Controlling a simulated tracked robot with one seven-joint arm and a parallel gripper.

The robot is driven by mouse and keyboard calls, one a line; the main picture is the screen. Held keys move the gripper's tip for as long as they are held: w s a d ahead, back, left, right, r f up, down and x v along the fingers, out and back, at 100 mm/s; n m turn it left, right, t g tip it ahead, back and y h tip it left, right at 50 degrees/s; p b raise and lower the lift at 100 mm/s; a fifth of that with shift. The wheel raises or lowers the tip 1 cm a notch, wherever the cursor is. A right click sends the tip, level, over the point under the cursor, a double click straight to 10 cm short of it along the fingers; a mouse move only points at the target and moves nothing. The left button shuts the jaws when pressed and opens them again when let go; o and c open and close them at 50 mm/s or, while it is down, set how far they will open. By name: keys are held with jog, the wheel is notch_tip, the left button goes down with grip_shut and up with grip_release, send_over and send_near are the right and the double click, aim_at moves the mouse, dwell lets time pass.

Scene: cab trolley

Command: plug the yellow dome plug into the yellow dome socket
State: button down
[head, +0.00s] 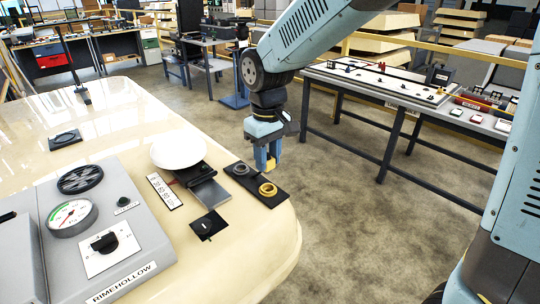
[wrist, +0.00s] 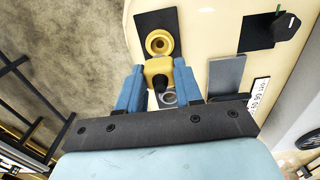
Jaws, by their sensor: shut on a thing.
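The yellow dome plug (wrist: 158,68) sits between the two blue fingers of my gripper (wrist: 158,78), which is shut on it. In the head view only a little of the plug (head: 271,164) shows below my gripper (head: 267,160). The yellow dome socket (head: 267,190) is a round yellow ring on a black plate (head: 277,199) near the trolley's rounded edge. In the wrist view the socket (wrist: 159,43) shows clear just above the plug, its centre hole open. The plug is apart from the socket, and its exact height over the plate is hard to tell.
A grey round socket (head: 240,169) is on the same plate and is partly hidden by my gripper in the wrist view (wrist: 169,97). Beside the plate are a grey metal flap (head: 210,193), a white disc (head: 178,149) and a small black switch plate (head: 208,225). Open floor lies right.

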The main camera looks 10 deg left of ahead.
aim_at(268, 158)
jog(key=shift+f, duration=2.7)
jog(key=shift+f, duration=0.25)
dwell(0.5)
jog(key=c, duration=0.7)
grip_release()
jog(key=shift+o, duration=0.2)
jog(key=shift+r, duration=0.1)
notch_tip(268, 158, up, 14)
jog(key=shift+f, duration=0.25)
jog(key=o, duration=0.7)
jog(key=shift+c, duration=0.2)
